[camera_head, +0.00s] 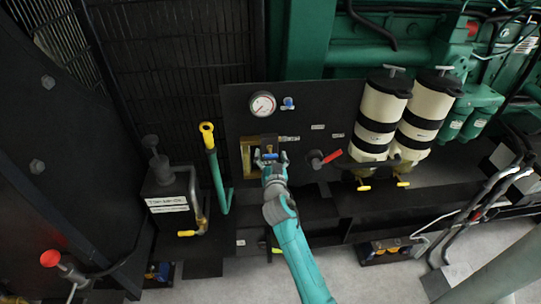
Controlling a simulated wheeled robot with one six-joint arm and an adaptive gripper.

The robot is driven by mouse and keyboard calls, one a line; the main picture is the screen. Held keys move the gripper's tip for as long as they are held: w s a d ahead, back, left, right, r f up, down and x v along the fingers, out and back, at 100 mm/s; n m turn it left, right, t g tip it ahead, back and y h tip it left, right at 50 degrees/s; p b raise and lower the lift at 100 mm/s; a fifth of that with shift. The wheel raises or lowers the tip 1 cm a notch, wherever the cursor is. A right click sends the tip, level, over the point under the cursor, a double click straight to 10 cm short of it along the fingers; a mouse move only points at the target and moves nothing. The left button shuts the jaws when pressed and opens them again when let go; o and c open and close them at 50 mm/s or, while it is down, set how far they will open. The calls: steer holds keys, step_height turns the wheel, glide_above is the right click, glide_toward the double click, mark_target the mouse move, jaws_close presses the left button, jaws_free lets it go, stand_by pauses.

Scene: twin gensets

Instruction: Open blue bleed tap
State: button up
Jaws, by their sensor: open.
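My teal arm reaches up from the bottom of the head view. My gripper (270,158) is open in front of the black panel, below the round gauge. A small blue handle (271,155) shows at the fingertips, in front of a brass-coloured frame (248,158). The fingers partly hide it, and I cannot tell whether they touch it. Another small blue fitting (288,103) sits higher on the panel, right of the gauge (263,104), clear of my gripper. The picture does not show which blue part is the bleed tap.
A red-handled valve (328,158) sticks out right of my gripper. Two cream-and-black filter canisters (380,115) with yellow taps (364,188) stand farther right. A green pipe with a yellow end (207,135) rises at left, near a labelled black box (168,205). Grey floor is open below.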

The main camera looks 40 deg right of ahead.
steer(key=shift+w+d, duration=0.15)
steer(key=shift+w, duration=0.05)
steer(key=c, duration=1.1)
